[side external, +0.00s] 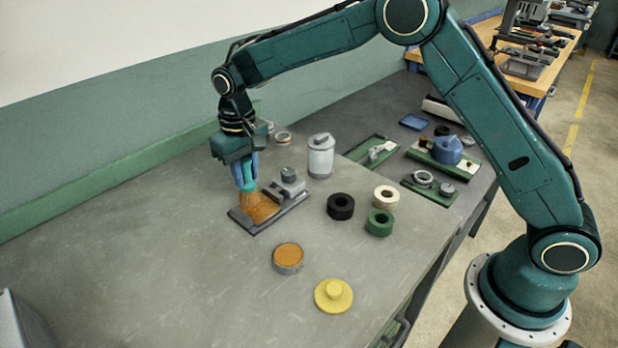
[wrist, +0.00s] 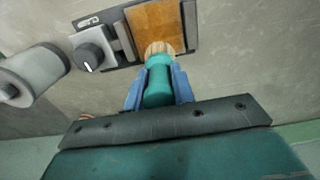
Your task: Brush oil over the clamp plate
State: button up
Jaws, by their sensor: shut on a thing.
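My gripper (side external: 246,176) is shut on the teal handle of a brush (side external: 248,193). The wrist view shows the blue fingers on both sides of the handle (wrist: 159,82), with pale bristles pointing away. The bristle tips are at the orange-brown surface of the clamp plate (side external: 260,208); the plate also shows in the wrist view (wrist: 160,22). The plate lies in a dark grey fixture with a clamp block and knob (side external: 289,182) at one end. A round tin with orange contents (side external: 288,256) stands open in front of the fixture. A yellow lid with a knob (side external: 334,295) lies beside it.
A white canister (side external: 320,156) stands close behind the clamp block. Black (side external: 341,206), cream (side external: 386,197) and green (side external: 380,222) rings lie to the right. Green trays with parts (side external: 431,188) are farther back.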

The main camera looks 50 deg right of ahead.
jog(key=shift+w+r, duration=0.15)
jog(key=shift+w, duration=0.2)
notch_tip(320, 180, up, 7)
jog(key=shift+s+r, duration=0.1)
jog(key=shift+r, duration=0.25)
dwell(0.6)
